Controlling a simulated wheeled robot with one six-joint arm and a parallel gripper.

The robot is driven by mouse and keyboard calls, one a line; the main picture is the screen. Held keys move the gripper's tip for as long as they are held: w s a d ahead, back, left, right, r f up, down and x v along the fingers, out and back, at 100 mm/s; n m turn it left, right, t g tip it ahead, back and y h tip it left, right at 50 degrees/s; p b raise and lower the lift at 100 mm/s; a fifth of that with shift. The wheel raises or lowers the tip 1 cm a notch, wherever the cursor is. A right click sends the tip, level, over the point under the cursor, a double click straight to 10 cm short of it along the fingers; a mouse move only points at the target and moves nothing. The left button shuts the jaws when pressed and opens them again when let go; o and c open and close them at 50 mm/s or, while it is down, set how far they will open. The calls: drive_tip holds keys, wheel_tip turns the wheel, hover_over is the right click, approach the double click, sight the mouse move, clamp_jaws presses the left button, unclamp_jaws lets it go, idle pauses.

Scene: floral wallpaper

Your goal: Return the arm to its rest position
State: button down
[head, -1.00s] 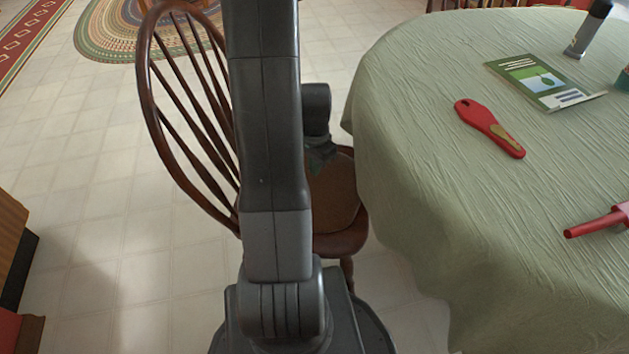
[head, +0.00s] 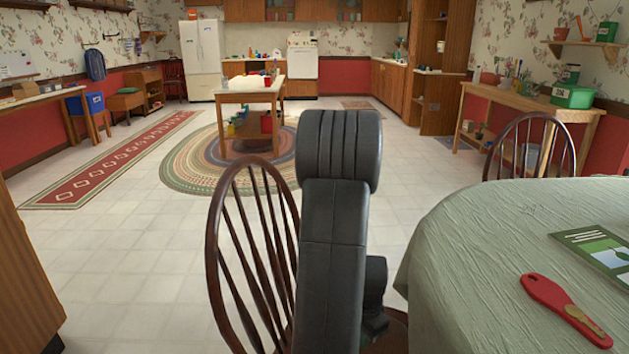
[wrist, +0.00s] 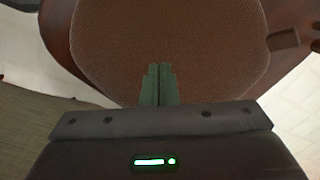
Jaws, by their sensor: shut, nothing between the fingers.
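My arm stands upright in the middle of the head view, with its links folded in front of a wooden chair (head: 258,265). My gripper (wrist: 158,70) shows in the wrist view, its two fingers together with nothing between them. It points over the chair's brown woven seat (wrist: 170,35). How high it is above the seat I cannot tell. In the head view the gripper itself is hidden or too unclear to make out.
The cloth-covered table (head: 465,250) is close on the right, with a red-handled tool (head: 562,308) and a green booklet (head: 598,250) on it. A wooden cabinet (head: 25,270) stands at left. Open tiled floor (head: 130,270) lies between; a kitchen island (head: 250,95) stands farther off.

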drive_tip(key=shift+f+b, duration=1.85)
drive_tip(key=shift+f, duration=0.95)
